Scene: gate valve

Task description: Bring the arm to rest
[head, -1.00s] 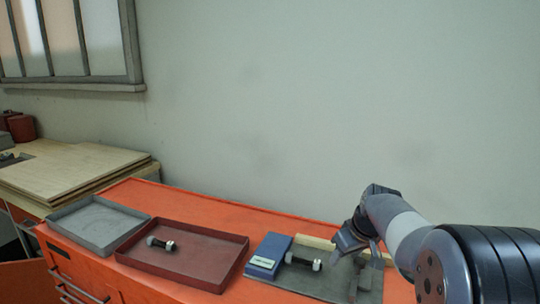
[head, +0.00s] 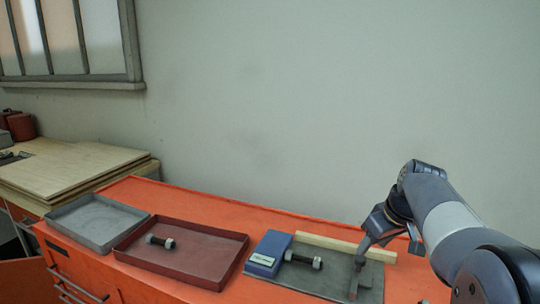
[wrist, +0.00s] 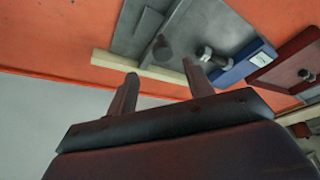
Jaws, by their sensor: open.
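My gripper (head: 391,246) is open and empty, with its fingers spread and pointing down. It hangs above the right part of the grey plate on the orange cabinet top. In the wrist view the two fingers of my gripper (wrist: 160,72) stand apart, with the pale wooden strip (wrist: 160,74) behind them. My arm reaches in from the right edge of the head view. Nothing is held. The gap between the fingertips and the strip is hard to judge.
A red tray (head: 210,262) holds another bolt (head: 160,242). A grey tray (head: 98,222) is left.

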